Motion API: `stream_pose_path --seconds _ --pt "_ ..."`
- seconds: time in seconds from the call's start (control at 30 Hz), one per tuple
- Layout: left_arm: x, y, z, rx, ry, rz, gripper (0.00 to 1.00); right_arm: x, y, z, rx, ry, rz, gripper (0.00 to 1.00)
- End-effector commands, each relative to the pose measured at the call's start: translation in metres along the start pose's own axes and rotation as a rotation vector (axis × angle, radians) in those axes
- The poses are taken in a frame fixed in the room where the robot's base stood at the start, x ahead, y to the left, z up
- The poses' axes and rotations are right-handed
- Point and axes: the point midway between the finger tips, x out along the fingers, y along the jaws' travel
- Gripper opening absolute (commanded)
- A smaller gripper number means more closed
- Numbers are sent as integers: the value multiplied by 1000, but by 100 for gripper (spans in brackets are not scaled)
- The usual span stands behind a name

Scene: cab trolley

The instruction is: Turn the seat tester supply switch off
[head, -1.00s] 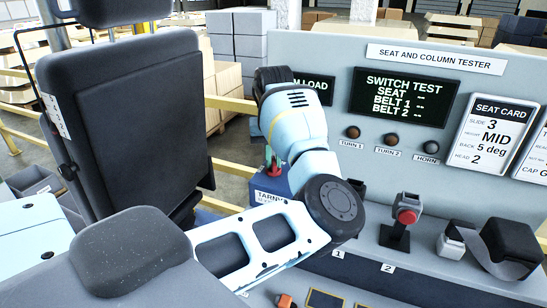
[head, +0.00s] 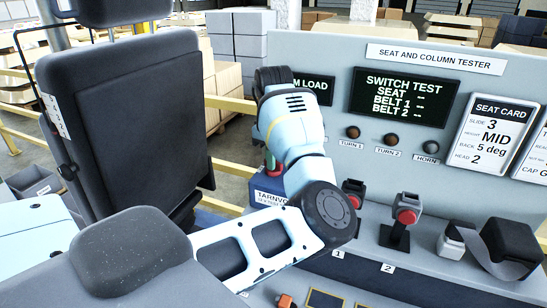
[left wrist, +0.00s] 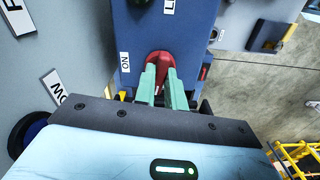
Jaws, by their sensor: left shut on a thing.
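The supply switch has a red handle (left wrist: 160,58) on a blue box face (left wrist: 190,35), with a small ON label (left wrist: 125,62) beside it in the left wrist view. My left gripper (left wrist: 160,74) has pale green fingers shut on the red handle. In the head view, the blue box (head: 268,190) is partly hidden behind my left arm, and my left gripper (head: 270,163) shows only as a bit of green near red. The handle's exact setting is hard to tell. My right gripper is not in view.
The grey tester panel (head: 330,55) stands close right of my arm, its screen (head: 402,97) reading SWITCH TEST. A black seat back (head: 130,130) rises at left. Belt buckles, one clearly visible (head: 404,215), stand on the console shelf. A yellow rail (head: 232,105) runs behind.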

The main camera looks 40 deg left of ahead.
Motion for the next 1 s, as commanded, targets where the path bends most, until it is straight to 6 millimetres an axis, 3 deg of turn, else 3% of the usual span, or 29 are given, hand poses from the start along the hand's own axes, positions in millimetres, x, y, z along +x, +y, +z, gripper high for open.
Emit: stream_pose_path --seconds 0.33,0.9,0.93,1.0 --pt "0 0 0 -144 1 0 0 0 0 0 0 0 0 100" --pt "0 0 0 -172 1 -1 0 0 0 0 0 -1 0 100" --pt "0 0 0 -173 1 -1 16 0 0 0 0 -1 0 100" --pt "0 0 0 -172 1 -1 25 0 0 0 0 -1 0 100"
